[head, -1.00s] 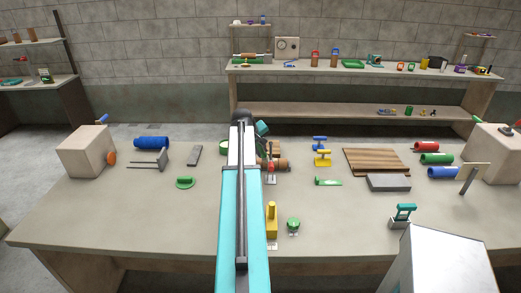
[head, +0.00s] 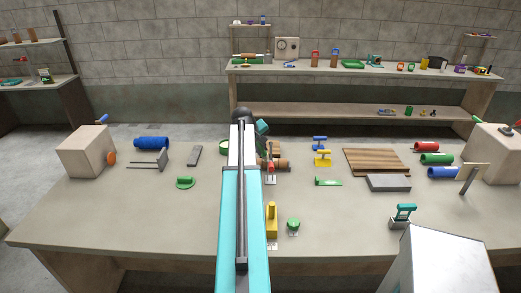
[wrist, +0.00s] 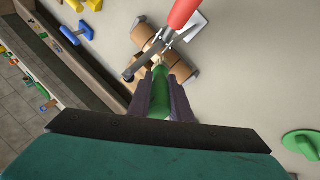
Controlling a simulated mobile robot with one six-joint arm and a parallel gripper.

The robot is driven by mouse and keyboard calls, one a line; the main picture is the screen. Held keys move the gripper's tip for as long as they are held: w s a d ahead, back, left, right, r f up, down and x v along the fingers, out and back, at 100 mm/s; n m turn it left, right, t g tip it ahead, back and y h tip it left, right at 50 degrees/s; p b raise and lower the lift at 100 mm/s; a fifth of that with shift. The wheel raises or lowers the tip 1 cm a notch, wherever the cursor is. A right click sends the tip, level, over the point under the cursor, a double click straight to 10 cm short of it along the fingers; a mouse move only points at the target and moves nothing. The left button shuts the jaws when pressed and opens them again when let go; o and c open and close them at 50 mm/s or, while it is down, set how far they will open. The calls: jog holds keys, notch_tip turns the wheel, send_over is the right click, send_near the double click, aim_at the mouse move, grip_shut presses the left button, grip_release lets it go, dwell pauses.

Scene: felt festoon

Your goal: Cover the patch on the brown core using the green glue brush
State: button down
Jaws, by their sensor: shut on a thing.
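My gripper (wrist: 160,103) is shut on the green glue brush (wrist: 159,92), with its dark fingers on both sides of the green handle. The brush's pale front end points at the brown core (wrist: 189,76) and overlaps it in the wrist view; I cannot tell whether they touch. The core also shows on the table in the head view (head: 281,163), just right of my arm. A red-handled tool (wrist: 184,13) with a grey shaft crosses in front of the core. The patch cannot be made out. In the head view my arm hides the brush.
A yellow block-like tool (head: 271,220) and a green knob (head: 293,223) stand near the table's front. Blue and yellow handles (head: 322,158) and a slatted wooden board (head: 376,161) are to the right. A green round-based tool (head: 185,183) lies left, with clear table before it.

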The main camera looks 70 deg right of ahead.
jog(key=shift+r, duration=0.1)
jog(key=shift+r+p, duration=1.85)
jog(key=shift+r, duration=1.55)
jog(key=shift+w, duration=0.1)
jog(key=w+a+f+n+t+b, duration=0.1)
jog(key=w+a+f+n+b, duration=0.1)
jog(key=w+a, duration=1.3)
jog(key=w+a+f+n+t+b, duration=0.1)
jog(key=w+a+f+b, duration=0.1)
jog(key=w+a, duration=1.3)
jog(key=w+a+f+n+b, duration=0.1)
jog(key=a+n+b, duration=0.1)
jog(key=a, duration=2)
jog(key=a+f+n+t+b, duration=0.1)
jog(key=a+f+b, duration=0.1)
jog(key=a, duration=2.1)
jog(key=shift+w+a+f+n+t+y+b, duration=0.15)
jog(key=shift+w+f+n+t+y+b, duration=0.05)
jog(key=shift+w+n+t+y+b, duration=0.2)
